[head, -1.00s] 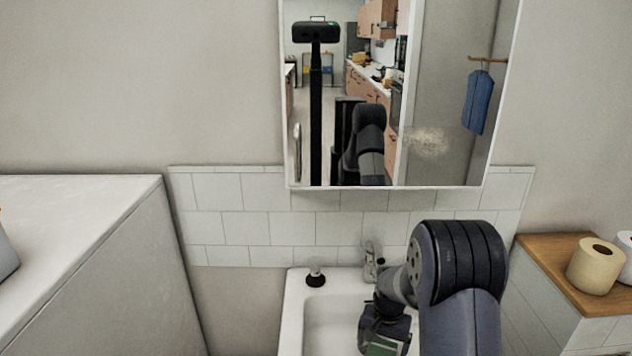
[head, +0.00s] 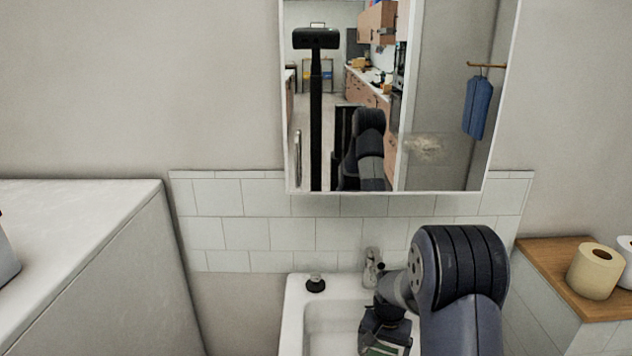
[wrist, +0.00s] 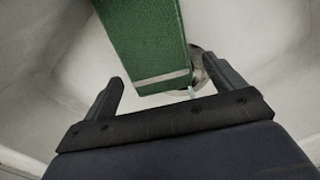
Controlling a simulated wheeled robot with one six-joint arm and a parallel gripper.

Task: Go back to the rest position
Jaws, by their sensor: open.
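My gripper (head: 386,330) hangs low over the white sink (head: 296,318), partly hidden in the head view by my own arm. In the wrist view its two dark fingers (wrist: 165,72) are spread apart. A green block-like thing (wrist: 145,40) with a pale stripe near its end shows beyond and between the fingers, inside the white basin. I cannot tell whether a finger touches it. A bit of green also shows by the gripper at the bottom edge of the head view (head: 386,350).
The tap (head: 372,266) stands behind the gripper, and a dark stopper-like thing (head: 316,284) sits on the sink's back rim. A mirror (head: 440,165) hangs above. A wooden ledge (head: 555,262) with paper rolls (head: 595,271) is at right, a pale counter (head: 80,215) at left.

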